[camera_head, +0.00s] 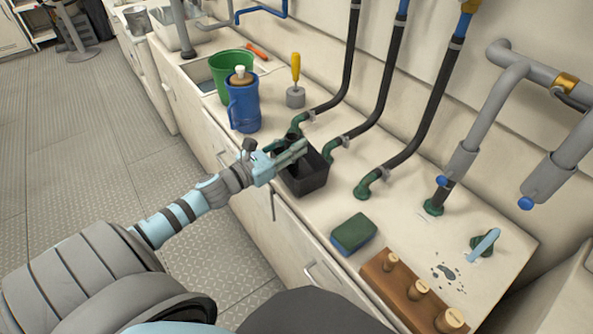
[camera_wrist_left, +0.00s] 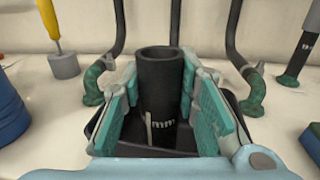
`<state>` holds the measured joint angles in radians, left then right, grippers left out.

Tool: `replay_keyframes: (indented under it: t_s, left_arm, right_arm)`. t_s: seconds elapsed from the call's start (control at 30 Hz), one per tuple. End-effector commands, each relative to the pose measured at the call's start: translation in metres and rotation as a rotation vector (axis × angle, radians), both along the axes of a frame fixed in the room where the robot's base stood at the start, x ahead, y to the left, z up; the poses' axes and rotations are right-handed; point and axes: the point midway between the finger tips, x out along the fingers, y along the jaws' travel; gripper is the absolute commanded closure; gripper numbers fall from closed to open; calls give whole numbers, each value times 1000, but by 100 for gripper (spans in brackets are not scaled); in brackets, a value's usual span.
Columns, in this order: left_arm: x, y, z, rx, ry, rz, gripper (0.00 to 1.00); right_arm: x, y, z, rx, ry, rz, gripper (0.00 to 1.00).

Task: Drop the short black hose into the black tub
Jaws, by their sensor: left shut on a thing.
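My left gripper (camera_head: 290,155) is shut on the short black hose and is over the black tub (camera_head: 308,184) on the counter. In the left wrist view the hose (camera_wrist_left: 160,85) stands upright between the two teal fingers, its open end up and pale marks low on its side. The tub's rim (camera_wrist_left: 207,140) shows around and below the fingers. The hose's lower end is hidden, so I cannot tell whether it touches the tub floor. My right gripper is not in view.
Green-based pipes with black hoses (camera_head: 365,188) rise close behind the tub. A blue jug (camera_head: 244,108), green bucket (camera_head: 231,66) and yellow-handled tool (camera_head: 296,80) stand further back. A green sponge (camera_head: 354,233) and wooden block with plugs (camera_head: 410,292) lie nearer.

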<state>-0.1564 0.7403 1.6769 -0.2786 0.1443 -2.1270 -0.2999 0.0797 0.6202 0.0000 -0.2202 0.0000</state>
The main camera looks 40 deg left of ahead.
Motion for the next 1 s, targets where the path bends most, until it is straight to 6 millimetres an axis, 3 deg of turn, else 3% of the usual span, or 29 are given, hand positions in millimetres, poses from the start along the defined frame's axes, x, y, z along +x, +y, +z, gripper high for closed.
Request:
replay_keyframes:
  t_s: [0.2, 0.23, 0.37, 1.0]
  left_arm:
    - [0, 0, 1, 1, -1, -1, 100]
    - [0, 0, 1, 1, -1, -1, 69]
    - [0, 0, 1, 1, -1, -1, 48]
    - [0, 0, 1, 0, 0, -1, 48]
  right_arm:
    - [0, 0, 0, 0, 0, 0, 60]
    - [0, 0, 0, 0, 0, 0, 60]
    - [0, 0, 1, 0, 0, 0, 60]
    - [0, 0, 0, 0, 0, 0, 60]
